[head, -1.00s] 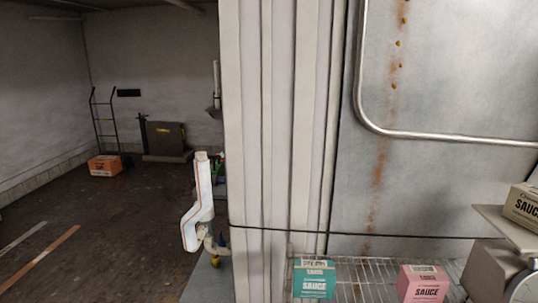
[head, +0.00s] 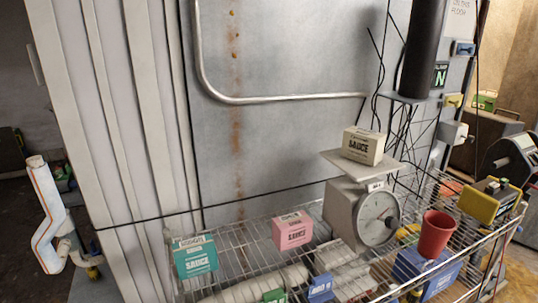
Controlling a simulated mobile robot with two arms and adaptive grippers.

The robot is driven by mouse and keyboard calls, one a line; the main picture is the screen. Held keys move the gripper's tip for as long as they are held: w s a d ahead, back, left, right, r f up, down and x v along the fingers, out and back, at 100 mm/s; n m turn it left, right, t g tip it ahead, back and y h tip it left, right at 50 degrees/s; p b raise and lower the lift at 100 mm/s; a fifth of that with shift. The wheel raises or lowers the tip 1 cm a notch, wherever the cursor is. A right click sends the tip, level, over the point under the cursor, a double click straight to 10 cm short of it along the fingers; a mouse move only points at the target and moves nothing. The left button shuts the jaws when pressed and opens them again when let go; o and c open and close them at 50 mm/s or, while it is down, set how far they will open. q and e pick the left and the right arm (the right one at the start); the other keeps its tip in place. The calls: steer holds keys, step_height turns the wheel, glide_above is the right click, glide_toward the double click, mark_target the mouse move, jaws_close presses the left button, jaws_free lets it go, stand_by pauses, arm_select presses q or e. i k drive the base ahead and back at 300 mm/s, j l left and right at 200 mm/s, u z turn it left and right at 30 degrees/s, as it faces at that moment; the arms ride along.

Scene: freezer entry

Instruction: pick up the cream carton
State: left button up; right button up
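The cream carton (head: 362,147) reads "SAUCE" and sits upright on the flat pan (head: 345,166) of a grey weighing scale (head: 345,210) with a round dial. The scale stands on a wire shelf (head: 238,240) at the right of centre in the head view. Neither of my grippers shows in this view.
A teal carton (head: 195,258) and a pink carton (head: 293,232) stand on the shelf left of the scale. A red cup (head: 435,234), a blue box (head: 425,268) and a yellow device (head: 488,200) are to the right. A metal rail (head: 290,100) crosses the wall behind.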

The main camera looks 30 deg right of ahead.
mark_target(362, 146)
steer(key=z, duration=1.5)
steer(key=u, duration=0.1)
steer(key=k+j, duration=0.05)
